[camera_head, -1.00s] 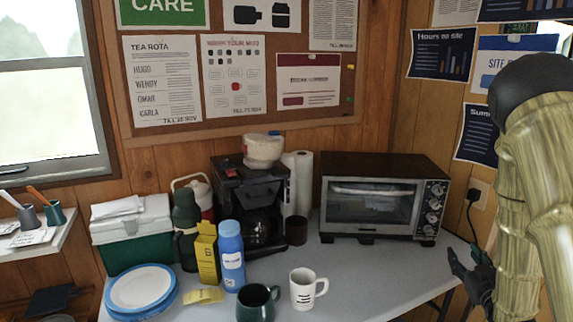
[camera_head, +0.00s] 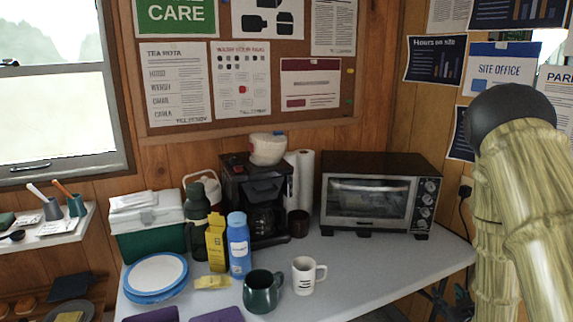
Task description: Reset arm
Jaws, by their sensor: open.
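My arm (camera_head: 515,205) hangs down at the right side of the view, beside the right end of the table (camera_head: 385,275). My gripper (camera_head: 462,302) shows only in part, dark and low by the table's right edge, partly hidden by my arm. Its jaws are open, and I see nothing held in it.
The table bears a toaster oven (camera_head: 375,203), coffee maker (camera_head: 255,195), green mug (camera_head: 261,292), white mug (camera_head: 304,275), blue bottle (camera_head: 238,246), plates (camera_head: 155,274) and cool box (camera_head: 148,226). Purple items (camera_head: 218,315) show at the bottom edge. The table's right front is clear.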

